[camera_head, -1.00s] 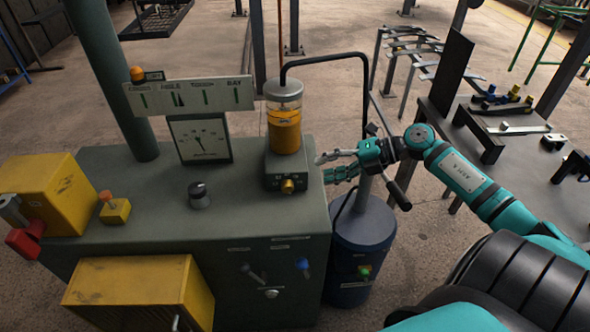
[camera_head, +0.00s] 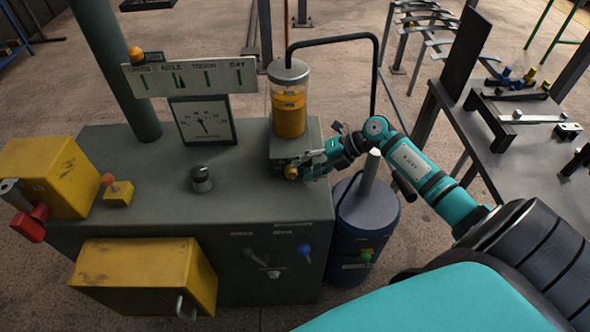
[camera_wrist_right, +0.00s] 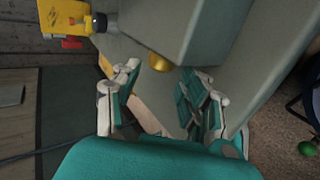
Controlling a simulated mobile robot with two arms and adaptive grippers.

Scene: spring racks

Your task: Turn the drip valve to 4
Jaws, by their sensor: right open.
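The drip valve is a brass knob (camera_head: 291,172) on the front of the grey block (camera_head: 283,150) under a clear reservoir of amber oil (camera_head: 289,112). My right gripper (camera_head: 308,168) is open, with its fingers right at the knob from the right. In the right wrist view the brass knob (camera_wrist_right: 158,62) shows just beyond and between the parted fingers of the right gripper (camera_wrist_right: 158,84). I cannot tell whether a finger touches it. The numbers around the knob are hidden or too small to read. My left gripper is not in view.
A black dial knob (camera_head: 202,178) and a gauge (camera_head: 203,122) are on the green cabinet (camera_head: 240,200). A black pipe (camera_head: 376,75) arches from the reservoir top behind my right gripper. A blue drum (camera_head: 368,225) stands below my right arm. Yellow boxes (camera_head: 50,175) are at left.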

